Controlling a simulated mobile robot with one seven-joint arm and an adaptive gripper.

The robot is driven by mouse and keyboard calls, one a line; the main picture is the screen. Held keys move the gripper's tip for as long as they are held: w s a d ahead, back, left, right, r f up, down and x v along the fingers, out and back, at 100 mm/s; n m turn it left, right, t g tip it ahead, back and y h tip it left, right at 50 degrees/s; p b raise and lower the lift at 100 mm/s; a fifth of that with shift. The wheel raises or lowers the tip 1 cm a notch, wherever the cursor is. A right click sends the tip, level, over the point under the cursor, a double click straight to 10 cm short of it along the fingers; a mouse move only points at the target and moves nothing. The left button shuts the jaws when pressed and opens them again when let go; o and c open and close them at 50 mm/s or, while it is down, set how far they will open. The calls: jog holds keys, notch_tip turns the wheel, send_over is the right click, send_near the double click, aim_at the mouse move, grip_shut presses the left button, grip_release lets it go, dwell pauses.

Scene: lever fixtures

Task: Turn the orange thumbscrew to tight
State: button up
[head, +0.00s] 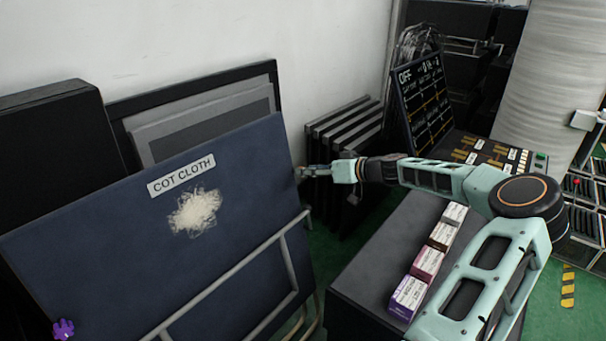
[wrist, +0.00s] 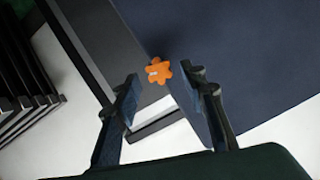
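The orange thumbscrew (wrist: 158,72) shows in the wrist view as a lobed knob with a small pale mark on it. It sits at the edge of the dark blue panel (wrist: 240,55). In the head view I cannot make it out clearly; my gripper is at that edge. My gripper (head: 312,171) reaches the right edge of the blue panel (head: 110,235), labelled COT CLOTH. In the wrist view my gripper (wrist: 164,80) is open, its fingers spread either side below the thumbscrew. Nothing is between the fingers, and I see no contact.
A purple thumbscrew (head: 64,328) sits at the panel's lower left. A pale tubular frame (head: 240,275) stands against the panel. Dark slatted panels (head: 338,150) lean behind my gripper. A grey cabinet (head: 375,260) with several small boxes stands below my arm.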

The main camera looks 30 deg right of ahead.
jog(key=shift+x, duration=1.45)
jog(key=shift+c, duration=0.4)
grip_shut()
